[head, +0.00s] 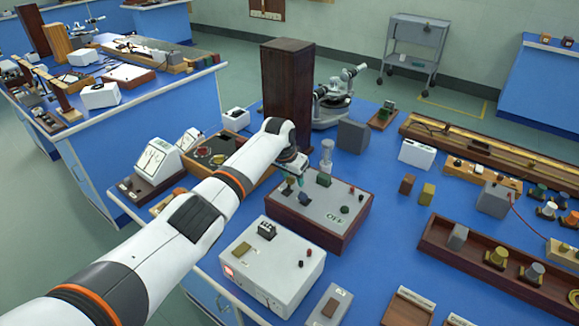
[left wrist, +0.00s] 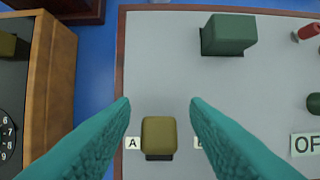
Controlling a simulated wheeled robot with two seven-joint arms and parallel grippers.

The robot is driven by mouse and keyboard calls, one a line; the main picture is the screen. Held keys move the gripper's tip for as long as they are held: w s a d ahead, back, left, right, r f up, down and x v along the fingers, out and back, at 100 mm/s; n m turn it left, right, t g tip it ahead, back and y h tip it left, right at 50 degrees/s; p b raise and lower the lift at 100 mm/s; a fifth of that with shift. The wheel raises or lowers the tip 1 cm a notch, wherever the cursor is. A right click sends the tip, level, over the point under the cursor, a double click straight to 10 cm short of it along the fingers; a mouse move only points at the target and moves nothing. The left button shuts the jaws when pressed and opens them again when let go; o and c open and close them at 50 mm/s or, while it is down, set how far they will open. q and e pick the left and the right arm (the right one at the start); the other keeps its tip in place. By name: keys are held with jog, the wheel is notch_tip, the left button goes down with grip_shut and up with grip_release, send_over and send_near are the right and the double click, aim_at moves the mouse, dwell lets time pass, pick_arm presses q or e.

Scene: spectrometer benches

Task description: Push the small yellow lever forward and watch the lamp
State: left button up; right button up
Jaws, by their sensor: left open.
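A small olive-yellow lever (left wrist: 158,132) stands on a grey panel (left wrist: 180,80) in the left wrist view, beside label A. A second letter label is partly hidden by a finger. My left gripper (left wrist: 159,104) is open, its teal fingers on both sides of the lever with gaps showing; contact cannot be seen. In the head view the gripper (head: 296,181) is over the left part of the wooden-sided panel box (head: 312,236), and the lever is hard to make out. I cannot tell which part is the lamp. My right gripper is out of view.
A green block (left wrist: 229,34), a red terminal (left wrist: 309,31) and an OFF label (left wrist: 305,144) share the panel. A wooden tray (head: 260,168) lies left, a dark wooden column (head: 287,85) behind, and a white instrument (head: 270,265) in front. Blue bench shows right of the box.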

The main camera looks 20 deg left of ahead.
aim_at(285, 195)
pick_arm(q)
jog(key=v, duration=1.1)
jog(key=shift+r, duration=0.2)
jog(key=shift+a, duration=0.1)
